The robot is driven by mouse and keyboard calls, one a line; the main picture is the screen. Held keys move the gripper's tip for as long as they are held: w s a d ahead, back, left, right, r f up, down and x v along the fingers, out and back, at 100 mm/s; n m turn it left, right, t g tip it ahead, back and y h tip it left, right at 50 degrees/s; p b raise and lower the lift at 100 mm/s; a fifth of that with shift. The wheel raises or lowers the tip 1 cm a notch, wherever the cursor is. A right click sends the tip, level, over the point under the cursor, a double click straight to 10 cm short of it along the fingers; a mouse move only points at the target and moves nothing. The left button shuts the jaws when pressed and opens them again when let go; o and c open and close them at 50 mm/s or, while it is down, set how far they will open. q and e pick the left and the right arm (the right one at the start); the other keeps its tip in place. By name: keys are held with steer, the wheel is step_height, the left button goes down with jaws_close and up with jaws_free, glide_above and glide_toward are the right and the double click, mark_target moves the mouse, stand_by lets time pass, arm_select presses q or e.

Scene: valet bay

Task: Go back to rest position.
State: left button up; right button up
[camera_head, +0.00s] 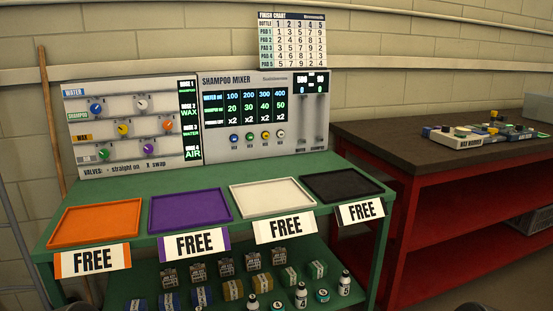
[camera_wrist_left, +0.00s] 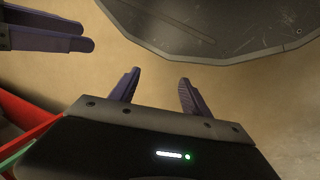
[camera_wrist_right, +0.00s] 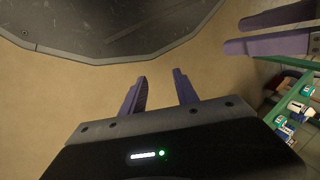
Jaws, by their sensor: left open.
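My left gripper (camera_wrist_left: 158,84) shows in the left wrist view with its two purple fingers apart and nothing between them. My right gripper (camera_wrist_right: 160,84) shows in the right wrist view, also with its fingers apart and empty. Each wrist view also shows the other gripper's purple fingers at an upper corner. Both grippers are over bare tan floor, clear of the bench. In the head view neither gripper's fingers show; only small dark shapes reach the bottom edge.
A green bench (camera_head: 335,159) holds an orange tray (camera_head: 97,225), a purple tray (camera_head: 190,208), a white tray (camera_head: 272,196) and a black tray (camera_head: 342,185), all empty. A valve panel and shampoo mixer (camera_head: 262,152) stand behind. Bottles and boxes fill the lower shelf. A red workbench (camera_head: 450,205) stands right.

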arm_select(q)
step_height(320, 180, up, 21)
steer(key=s+d+p, duration=0.1)
steer(key=p, duration=1.7)
steer(key=shift+f, duration=0.15)
steer(key=shift+c, duration=0.4)
